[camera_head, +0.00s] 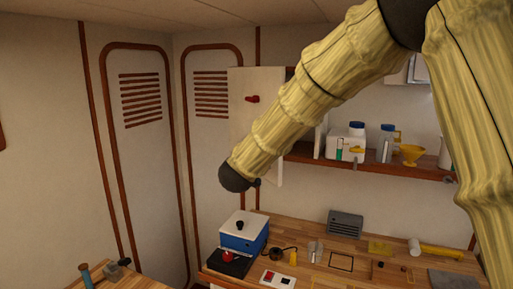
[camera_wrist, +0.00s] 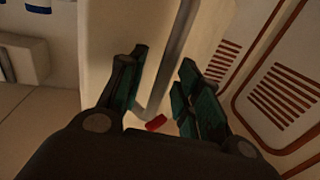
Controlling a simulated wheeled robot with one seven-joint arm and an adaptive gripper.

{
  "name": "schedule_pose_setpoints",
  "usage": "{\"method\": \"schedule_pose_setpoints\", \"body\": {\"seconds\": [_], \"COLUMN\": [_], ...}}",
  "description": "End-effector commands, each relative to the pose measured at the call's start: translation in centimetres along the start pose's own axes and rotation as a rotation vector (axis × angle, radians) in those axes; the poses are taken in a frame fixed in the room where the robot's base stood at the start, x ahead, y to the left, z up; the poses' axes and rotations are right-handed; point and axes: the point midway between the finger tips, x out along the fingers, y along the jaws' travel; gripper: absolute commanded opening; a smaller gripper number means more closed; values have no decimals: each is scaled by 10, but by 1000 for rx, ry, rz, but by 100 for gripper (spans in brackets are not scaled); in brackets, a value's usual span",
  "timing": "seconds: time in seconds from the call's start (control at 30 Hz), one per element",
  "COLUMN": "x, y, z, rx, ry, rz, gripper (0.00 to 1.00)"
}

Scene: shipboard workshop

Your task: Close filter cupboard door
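The filter cupboard door (camera_head: 245,125) is a pale upright panel standing open at the left end of the wall shelf, with a red knob (camera_head: 252,99) on its face. My arm crosses in front of its lower right part; my gripper is hidden in the head view. In the wrist view my gripper (camera_wrist: 163,62) is open, its two dark green-padded fingers apart. The pale door panel (camera_wrist: 110,50) lies beyond and between them, with a grey strip along it. A red piece, seemingly the knob (camera_wrist: 155,123), shows low between the fingers. Contact cannot be told.
The shelf (camera_head: 375,165) holds a white container (camera_head: 346,146), a bottle (camera_head: 386,145) and a yellow funnel (camera_head: 411,154). Below, the wooden bench (camera_head: 345,245) carries a blue-and-white box (camera_head: 243,232) and several tools. Louvred wall panels (camera_head: 140,100) stand left of the door.

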Motion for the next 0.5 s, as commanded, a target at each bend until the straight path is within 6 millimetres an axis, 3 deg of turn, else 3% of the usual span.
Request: {"method": "schedule_pose_setpoints", "body": {"seconds": [0.27,0.5], "x": [-12,-52], "y": [-1,0], "z": [0,-1], "rx": [-1,-2], "ry": [0,1], "rz": [-1,-1], "gripper": [34,34]}}
